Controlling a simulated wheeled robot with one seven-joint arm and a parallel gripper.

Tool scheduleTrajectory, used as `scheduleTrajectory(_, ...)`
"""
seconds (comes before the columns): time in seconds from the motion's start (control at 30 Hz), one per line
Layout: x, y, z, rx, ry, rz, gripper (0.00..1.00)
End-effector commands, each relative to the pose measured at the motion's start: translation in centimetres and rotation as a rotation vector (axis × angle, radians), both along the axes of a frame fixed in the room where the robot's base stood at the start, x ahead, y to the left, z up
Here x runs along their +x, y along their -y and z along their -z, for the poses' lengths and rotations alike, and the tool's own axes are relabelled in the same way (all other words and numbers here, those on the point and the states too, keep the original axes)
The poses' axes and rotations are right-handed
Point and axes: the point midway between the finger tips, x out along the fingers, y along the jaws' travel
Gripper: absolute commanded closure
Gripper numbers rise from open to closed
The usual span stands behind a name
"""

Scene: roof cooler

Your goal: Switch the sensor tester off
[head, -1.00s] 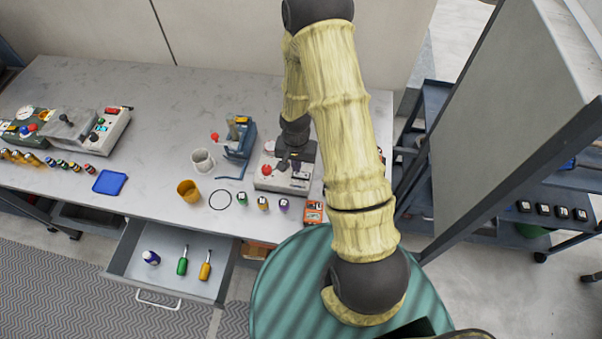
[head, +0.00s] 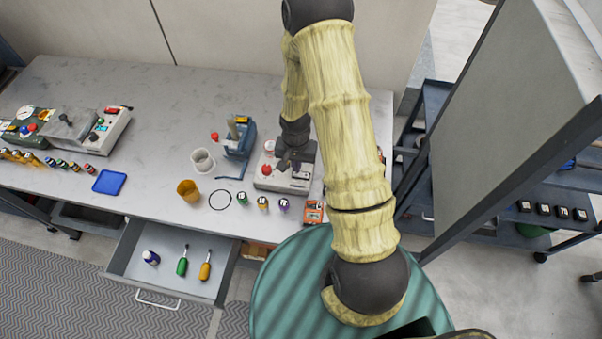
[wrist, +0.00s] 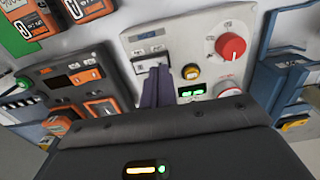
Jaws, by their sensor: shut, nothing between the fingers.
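A light grey box with a red knob (head: 262,184), apparently the sensor tester, stands at the right part of the bench, partly hidden by my arm. In the wrist view its face (wrist: 205,22) carries a red knob (wrist: 231,46), a yellow button (wrist: 190,72), a lit green display (wrist: 192,90) and a pale labelled panel (wrist: 148,44). My gripper (head: 291,168) is over the box. In the wrist view its dark fingers (wrist: 159,72) are together and empty, their tips just below the labelled panel. They hide what lies behind them; I cannot tell whether they touch the face.
Orange meters (wrist: 90,112) lie left of the box in the wrist view; a blue stand (head: 238,142) is close on its other side. Several small bottles (head: 262,203) line the bench's front. An open drawer (head: 128,252) juts out. The bench's back middle is clear.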

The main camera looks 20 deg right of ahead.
Motion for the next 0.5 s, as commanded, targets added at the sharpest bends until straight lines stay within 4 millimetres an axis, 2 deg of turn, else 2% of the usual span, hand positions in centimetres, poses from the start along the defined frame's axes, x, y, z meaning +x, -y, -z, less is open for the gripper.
scheduleTrajectory(0.5,0.00,-0.01,0.71,0.000,0.000,0.000,1.00)
